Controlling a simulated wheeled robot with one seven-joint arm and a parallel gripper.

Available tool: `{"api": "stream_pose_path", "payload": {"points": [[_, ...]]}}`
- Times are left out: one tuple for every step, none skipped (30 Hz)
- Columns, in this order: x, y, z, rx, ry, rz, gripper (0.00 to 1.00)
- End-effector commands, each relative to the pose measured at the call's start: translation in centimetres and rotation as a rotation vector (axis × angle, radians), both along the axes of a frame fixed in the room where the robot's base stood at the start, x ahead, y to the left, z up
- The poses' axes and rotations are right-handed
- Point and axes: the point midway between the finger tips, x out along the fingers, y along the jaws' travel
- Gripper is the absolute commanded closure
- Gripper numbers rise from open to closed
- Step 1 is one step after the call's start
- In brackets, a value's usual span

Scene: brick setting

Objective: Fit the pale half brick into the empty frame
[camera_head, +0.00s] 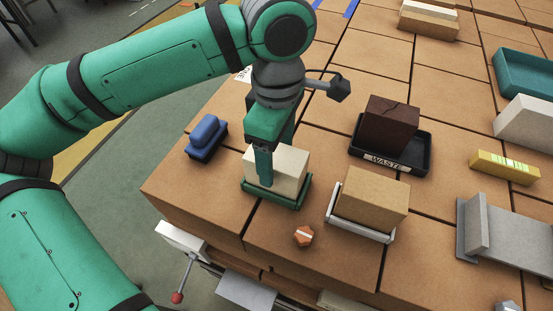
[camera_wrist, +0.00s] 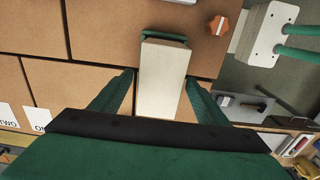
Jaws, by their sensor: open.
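The pale half brick (camera_head: 287,168) stands in a small green frame (camera_head: 277,203) near the table's front left corner. The frame's rim shows around its base; I cannot tell whether it sits fully down. My gripper (camera_head: 268,165) is above and around the brick, pointing down, with one finger in front of its near face. In the wrist view the fingers of my gripper (camera_wrist: 160,80) are open on either side of the pale brick (camera_wrist: 163,75), with gaps visible. The green frame (camera_wrist: 165,36) shows at the brick's far end. No bare, empty frame is clear in view.
A tan brick (camera_head: 375,195) stands in a white frame (camera_head: 352,224) to the right. A dark brick (camera_head: 390,122) is in the black WASTE tray (camera_head: 414,164). A blue block (camera_head: 206,134), an orange piece (camera_head: 303,236) and a grey bracket (camera_head: 500,238) lie around.

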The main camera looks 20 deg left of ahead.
Motion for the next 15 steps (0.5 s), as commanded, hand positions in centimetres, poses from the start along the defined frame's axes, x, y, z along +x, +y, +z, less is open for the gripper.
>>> {"api": "stream_pose_path", "payload": {"points": [[0.0,0.0,1.1,0.002,-0.001,0.000,0.31],[0.1,0.0,1.7,0.003,-0.002,0.001,0.31],[0.1,0.0,2.6,0.002,-0.001,0.001,0.31],[0.1,0.0,3.2,0.002,-0.002,0.000,0.31],[0.0,0.0,3.8,0.002,-0.002,0.000,0.31],[0.0,0.0,4.6,0.002,-0.001,0.000,0.31],[0.1,0.0,5.1,0.002,-0.001,0.001,0.31],[0.0,0.0,5.7,0.002,-0.001,0.000,0.31],[0.0,0.0,6.4,0.001,-0.001,0.000,0.31],[0.0,0.0,6.8,0.001,-0.001,0.000,0.31],[0.0,0.0,7.2,0.001,-0.001,0.001,0.31],[0.0,0.0,7.7,0.001,0.000,0.000,0.31],[0.0,0.0,8.1,0.001,0.000,0.000,0.31],[0.0,0.0,8.4,0.001,0.000,0.000,0.31],[0.0,0.0,8.7,0.001,0.000,0.000,0.31]]}}
